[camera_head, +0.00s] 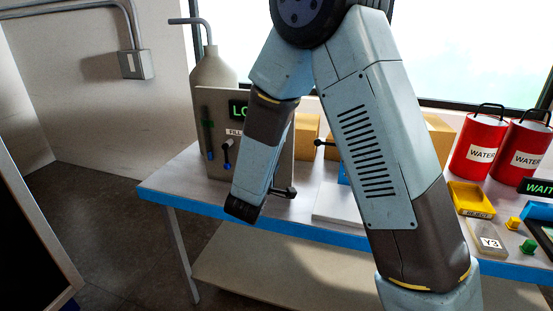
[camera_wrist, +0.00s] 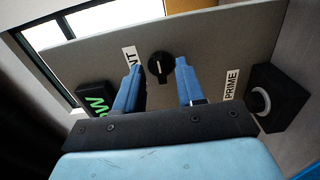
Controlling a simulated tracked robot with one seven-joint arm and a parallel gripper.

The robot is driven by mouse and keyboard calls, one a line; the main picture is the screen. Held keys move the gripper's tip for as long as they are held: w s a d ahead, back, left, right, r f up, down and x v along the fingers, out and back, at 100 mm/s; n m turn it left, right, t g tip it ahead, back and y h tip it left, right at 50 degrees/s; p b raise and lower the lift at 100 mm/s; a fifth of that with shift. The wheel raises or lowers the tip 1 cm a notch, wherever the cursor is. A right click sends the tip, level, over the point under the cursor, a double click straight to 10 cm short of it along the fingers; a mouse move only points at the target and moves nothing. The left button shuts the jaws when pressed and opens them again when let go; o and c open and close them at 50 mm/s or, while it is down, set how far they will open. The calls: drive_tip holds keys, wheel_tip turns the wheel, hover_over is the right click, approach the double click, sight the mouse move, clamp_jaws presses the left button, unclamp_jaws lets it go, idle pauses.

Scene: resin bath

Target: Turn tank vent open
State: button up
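In the wrist view a round black vent knob (camera_wrist: 161,65) with a white pointer line sits on a grey panel (camera_wrist: 215,45). A white label (camera_wrist: 129,57) beside it ends in "NT"; its start is hidden by a finger. My gripper (camera_wrist: 158,70) is open, with one blue finger on each side of the knob. I see a gap between the fingers and the knob; I cannot tell how far the tips are from the panel. In the head view the tank's panel (camera_head: 213,110) stands on the table, and my arm hides the knob and fingers.
In the wrist view a "PRIME" button box (camera_wrist: 279,98) is at right and a green-lit display (camera_wrist: 97,101) at left. In the head view a fill lever (camera_head: 227,150) is left of my arm. Red water cans (camera_head: 478,138) and a yellow reject tray (camera_head: 470,197) are at right.

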drive_tip(key=v, duration=1)
drive_tip(key=shift+s, duration=0.3)
drive_tip(key=shift+a, duration=0.1)
drive_tip(key=s+d+r+m+g+h, duration=0.2)
drive_tip(key=s+d+r+m+g, duration=0.15)
drive_tip(key=d, duration=0.45)
drive_tip(key=s+d+r+m+g+h, duration=0.1)
drive_tip(key=s+d+r+m+g, duration=0.15)
drive_tip(key=d+g, duration=0.4)
drive_tip(key=s+d+r+m+g+h, duration=0.2)
drive_tip(key=d+r+m+g, duration=0.1)
drive_tip(key=d, duration=0.6)
drive_tip(key=s+r+m+y, duration=0.2)
drive_tip(key=s+r+y, duration=0.1)
drive_tip(key=s+y, duration=0.2)
drive_tip(key=s+d+r+m+t+y, duration=0.1)
drive_tip(key=s+r+m+y, duration=0.1)
drive_tip(key=s+r+y, duration=0.2)
drive_tip(key=s+y, duration=0.2)
drive_tip(key=s, duration=0.1)
drive_tip(key=shift+r+m+t, duration=0.25)
drive_tip(key=shift+m+t, duration=0.05)
drive_tip(key=shift+m, duration=0.1)
drive_tip(key=shift+d, duration=0.1)
drive_tip(key=shift+c, duration=0.3)
